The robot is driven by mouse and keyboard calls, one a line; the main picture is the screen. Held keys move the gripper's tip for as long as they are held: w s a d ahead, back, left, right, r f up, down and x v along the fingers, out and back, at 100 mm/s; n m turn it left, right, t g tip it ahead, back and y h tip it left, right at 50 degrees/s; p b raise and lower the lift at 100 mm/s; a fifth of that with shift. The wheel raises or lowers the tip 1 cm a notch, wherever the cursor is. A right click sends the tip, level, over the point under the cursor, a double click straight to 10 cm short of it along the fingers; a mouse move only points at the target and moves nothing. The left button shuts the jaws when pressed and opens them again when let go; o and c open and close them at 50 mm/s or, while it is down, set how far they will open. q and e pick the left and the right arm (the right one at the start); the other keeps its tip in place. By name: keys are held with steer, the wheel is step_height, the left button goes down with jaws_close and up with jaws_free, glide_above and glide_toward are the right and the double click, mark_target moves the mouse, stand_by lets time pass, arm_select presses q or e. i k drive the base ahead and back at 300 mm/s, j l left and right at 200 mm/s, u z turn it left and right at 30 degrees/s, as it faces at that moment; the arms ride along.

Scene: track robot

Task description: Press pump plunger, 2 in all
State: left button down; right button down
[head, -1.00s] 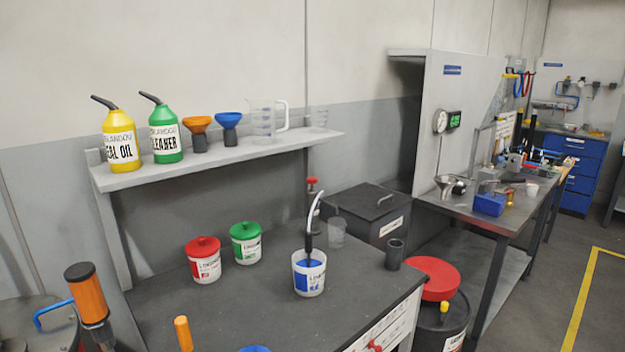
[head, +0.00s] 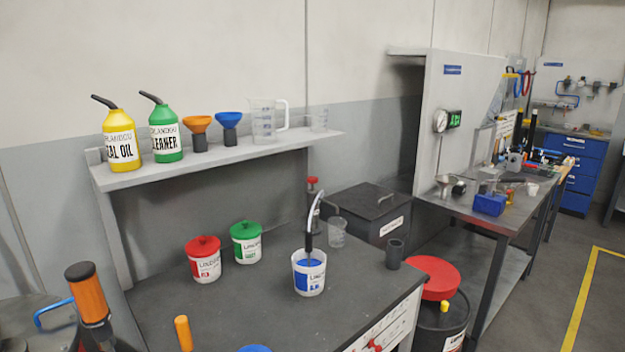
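A thin upright fitting with a red knob (head: 313,181) stands at the back of the near bench; it looks like a pump with its plunger top, but I cannot tell for sure. A clear beaker (head: 337,234) stands to its right. Neither of my grippers is in view.
Red-lidded (head: 204,260) and green-lidded (head: 246,243) tubs stand on the near bench (head: 260,310). A wall shelf (head: 225,157) holds yellow and green bottles, funnels and jugs. A drum with a red lid (head: 432,277) stands right of the bench. Open floor lies at the right.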

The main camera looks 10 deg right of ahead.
mark_target(311, 180)
steer(key=i+l+u, duration=0.2)
steer(key=l, duration=0.15)
steer(key=i+l+u, duration=0.2)
steer(key=l, duration=0.15)
steer(key=l+u, duration=0.25)
steer(key=i+l+u, duration=0.2)
steer(key=l, duration=0.3)
steer(key=k, duration=0.1)
